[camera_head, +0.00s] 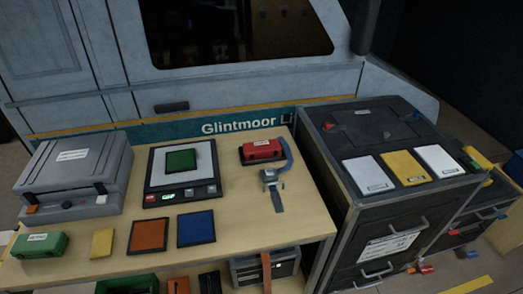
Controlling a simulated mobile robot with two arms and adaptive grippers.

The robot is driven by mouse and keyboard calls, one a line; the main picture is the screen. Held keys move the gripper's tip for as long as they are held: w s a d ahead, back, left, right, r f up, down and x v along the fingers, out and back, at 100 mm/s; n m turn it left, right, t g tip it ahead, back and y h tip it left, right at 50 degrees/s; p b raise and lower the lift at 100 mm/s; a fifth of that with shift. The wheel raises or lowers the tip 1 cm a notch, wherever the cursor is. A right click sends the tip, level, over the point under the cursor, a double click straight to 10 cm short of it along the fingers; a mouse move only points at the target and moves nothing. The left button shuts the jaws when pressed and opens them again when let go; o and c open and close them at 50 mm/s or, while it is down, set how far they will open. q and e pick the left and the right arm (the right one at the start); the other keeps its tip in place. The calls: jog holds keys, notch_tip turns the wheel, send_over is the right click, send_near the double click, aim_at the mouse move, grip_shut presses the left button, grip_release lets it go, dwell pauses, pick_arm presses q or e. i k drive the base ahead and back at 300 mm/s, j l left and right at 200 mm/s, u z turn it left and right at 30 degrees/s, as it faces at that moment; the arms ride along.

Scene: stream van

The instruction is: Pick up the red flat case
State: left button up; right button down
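A flat orange-red square case (149,235) with a dark rim lies near the front of the wooden table (245,235). A matching flat blue case (196,229) lies just right of it, and a flat green one (182,160) rests on the scale (185,184). A thicker bright red box (261,151) with a white label lies at the back right of the table, beside a blue cable. The orange-red case is the flat one, though its colour leans to orange. Neither of my grippers is in view.
A grey closed machine (75,172) stands at the left. A green box (40,245) and a yellow block (102,243) lie at the front left. A grey metal tool (272,186) lies right of the scale. A dark cabinet (385,140) stands right; the table's front right is clear.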

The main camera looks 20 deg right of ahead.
aim_at(260, 149)
jog(key=l+u, duration=0.4)
jog(key=k+l+u, duration=0.15)
jog(key=l+u, duration=0.25)
jog(key=k+l+u, duration=0.2)
jog(key=l+u, duration=0.25)
